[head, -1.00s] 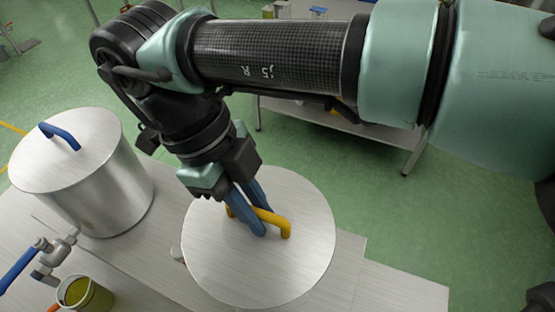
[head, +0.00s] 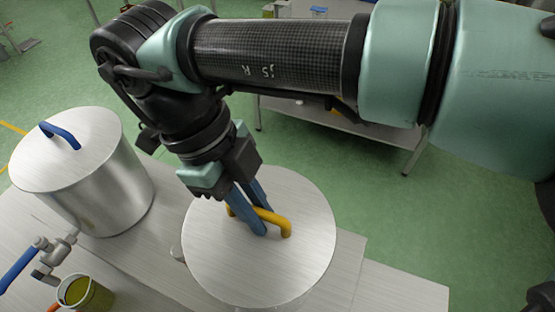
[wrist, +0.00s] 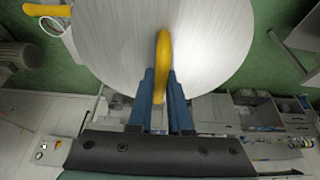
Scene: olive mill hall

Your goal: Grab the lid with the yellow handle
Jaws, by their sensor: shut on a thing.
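The round brushed-metal lid (head: 220,268) with the yellow handle (head: 280,224) is at the lower middle of the head view. My gripper (head: 254,217) reaches down from above, and its two blue fingers are shut on the yellow bar handle. In the wrist view the yellow handle (wrist: 163,60) stands between the blue fingers (wrist: 161,95), with the lid (wrist: 110,45) behind it. The lid looks about level. It hides most of what is under it, and I cannot tell whether it touches a vessel there.
A metal pot (head: 110,190) with a blue-handled lid (head: 85,135) stands to the left. In front are a tap with a blue lever (head: 18,268) and a container of green-yellow liquid (head: 85,293). The bench (head: 395,290) is bare at right. Another table (head: 385,140) stands behind.

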